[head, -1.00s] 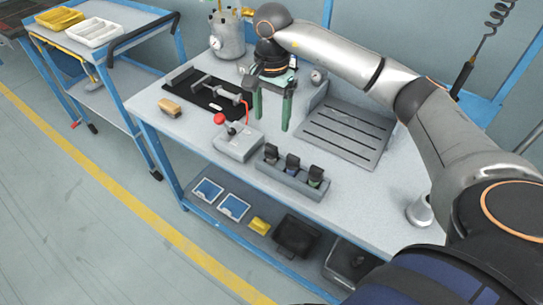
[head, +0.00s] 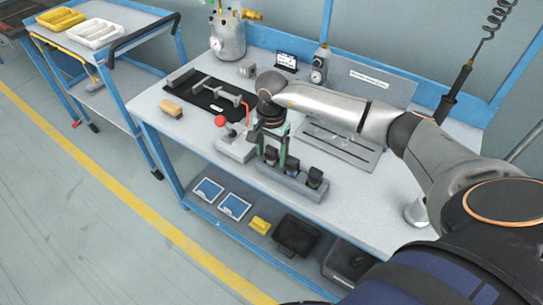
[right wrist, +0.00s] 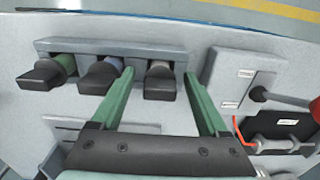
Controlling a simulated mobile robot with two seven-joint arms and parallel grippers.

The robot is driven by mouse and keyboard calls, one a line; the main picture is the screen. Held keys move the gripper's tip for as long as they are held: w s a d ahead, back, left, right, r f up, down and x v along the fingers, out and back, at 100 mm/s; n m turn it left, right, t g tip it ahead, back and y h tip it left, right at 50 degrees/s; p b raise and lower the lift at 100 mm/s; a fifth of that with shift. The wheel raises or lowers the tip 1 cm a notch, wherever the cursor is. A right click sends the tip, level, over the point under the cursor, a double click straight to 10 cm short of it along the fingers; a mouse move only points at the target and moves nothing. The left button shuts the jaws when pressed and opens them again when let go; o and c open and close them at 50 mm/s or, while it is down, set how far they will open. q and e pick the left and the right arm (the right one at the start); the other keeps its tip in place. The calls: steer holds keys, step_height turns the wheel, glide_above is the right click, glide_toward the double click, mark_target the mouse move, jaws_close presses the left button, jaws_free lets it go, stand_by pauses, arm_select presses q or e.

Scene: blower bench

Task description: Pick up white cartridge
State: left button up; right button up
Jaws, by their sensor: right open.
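The white cartridge (right wrist: 159,68), pale with a black cap, stands in the grey rack (right wrist: 110,45) at the right end in the right wrist view. In the head view only its dark cap (head: 270,155) shows, at the left end of the rack. My right gripper (right wrist: 158,74) is open, its green fingers on either side of this cartridge, apart from it in the picture. In the head view the right gripper (head: 270,160) is over that end of the rack. My left gripper is in neither view.
A blue cartridge (right wrist: 112,66) and a green cartridge (right wrist: 64,64) stand beside it in the rack. A grey box with a red knob (head: 220,121) is close by on the left. A slotted grey plate (head: 350,148) lies behind.

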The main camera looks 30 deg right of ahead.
jaws_close()
stand_by(0.6)
